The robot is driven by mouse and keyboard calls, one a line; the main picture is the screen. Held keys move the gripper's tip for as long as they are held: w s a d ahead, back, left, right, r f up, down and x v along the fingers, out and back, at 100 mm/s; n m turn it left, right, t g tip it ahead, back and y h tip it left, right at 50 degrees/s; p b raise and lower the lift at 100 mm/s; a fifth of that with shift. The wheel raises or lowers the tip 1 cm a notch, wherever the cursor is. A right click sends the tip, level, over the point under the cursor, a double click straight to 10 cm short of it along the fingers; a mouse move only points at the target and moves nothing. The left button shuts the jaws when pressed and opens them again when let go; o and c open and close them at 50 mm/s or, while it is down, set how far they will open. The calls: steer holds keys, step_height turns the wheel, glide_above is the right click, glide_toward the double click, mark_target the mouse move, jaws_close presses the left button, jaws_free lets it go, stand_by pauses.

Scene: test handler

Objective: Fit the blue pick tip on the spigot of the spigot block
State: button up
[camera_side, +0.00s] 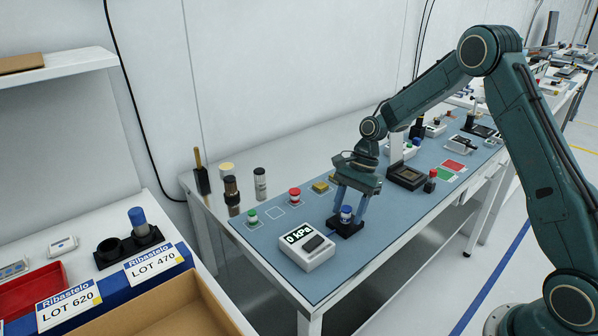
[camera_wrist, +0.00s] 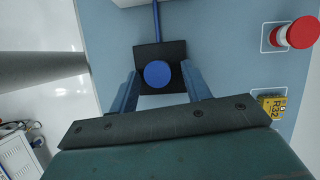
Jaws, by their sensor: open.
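The blue pick tip (camera_side: 346,211) stands upright at the black spigot block (camera_side: 345,229), on the blue mat. In the wrist view the tip (camera_wrist: 157,74) shows as a round blue top over the dark block (camera_wrist: 174,52). The spigot itself is hidden under the tip, and I cannot tell how far down the tip sits. My gripper (camera_side: 351,211) points down over the block, its fingers on either side of the tip. In the wrist view the open fingers (camera_wrist: 160,85) show a gap to the tip on both sides.
A white gauge (camera_side: 306,247) reading 0 kPa stands in front of the block; a blue tube (camera_wrist: 157,20) runs towards the block. A red button (camera_side: 294,194), green button (camera_side: 252,216) and yellow part (camera_side: 321,186) stand behind. A black holder (camera_side: 120,250) with a blue cylinder is at left.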

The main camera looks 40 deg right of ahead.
steer(key=v, duration=1.3)
steer(key=shift+r, duration=0.4)
stand_by(0.5)
steer(key=s+a+r+n+t+h, duration=0.3)
steer(key=s+a+r+n, duration=0.55)
steer(key=s+r, duration=0.35)
steer(key=s+f+n+t+h, duration=0.1)
steer(key=s+n, duration=0.7)
steer(key=s, duration=0.8)
steer(key=shift+s+a+f+t+h, duration=0.2)
steer(key=shift+a+f+t+h, duration=0.25)
steer(key=shift+t, duration=0.65)
